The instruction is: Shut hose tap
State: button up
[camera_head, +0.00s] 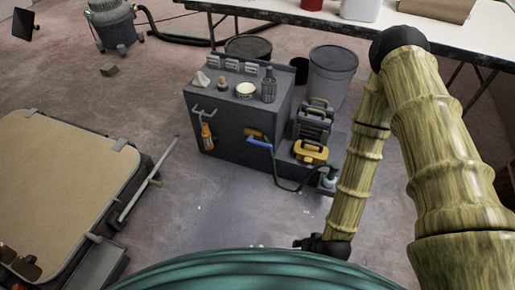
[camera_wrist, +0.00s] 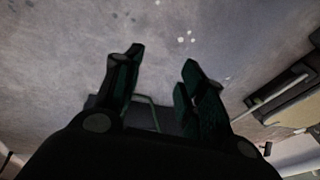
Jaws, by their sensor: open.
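The hose tap (camera_head: 254,133) is on the front face of a dark grey cabinet (camera_head: 230,145), in the head view. A thin green hose (camera_head: 283,185) hangs below and runs right along the floor. My gripper is low in the head view (camera_head: 322,244), well in front of the cabinet and apart from the tap. The wrist view shows its two dark green fingers (camera_wrist: 162,57) spread apart, with floor behind them and nothing held. The tap is not recognisable in the wrist view.
Bottles and small items stand on the cabinet top. An orange item (camera_head: 207,137) hangs on its front left. A yellow case (camera_head: 310,151) and dark cases (camera_head: 313,122) sit at its right. A tan-topped platform (camera_head: 60,170) stands left. Floor (camera_head: 230,205) before the cabinet is clear.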

jog(key=w+a+f+m+t+y+b, duration=0.2)
jog(key=w+a+f+t+b, duration=0.3)
jog(key=w+a, duration=0.55)
jog(key=m+t+h+b, duration=0.2)
jog(key=m+t+b, duration=1.05)
jog(key=b, duration=0.35)
send_near(262, 144)
jog(key=b+x, duration=0.1)
jog(key=x, duration=0.2)
jog(key=b+x, duration=0.2)
jog(key=x, duration=0.1)
jog(key=f+b+x, duration=0.1)
jog(key=x, duration=0.2)
jog(key=shift+w+f+b, duration=0.1)
jog(key=shift+w+b, duration=0.1)
jog(key=shift+b, duration=0.1)
jog(key=shift+w+r, duration=0.25)
jog(key=shift+w, duration=0.35)
grip_shut()
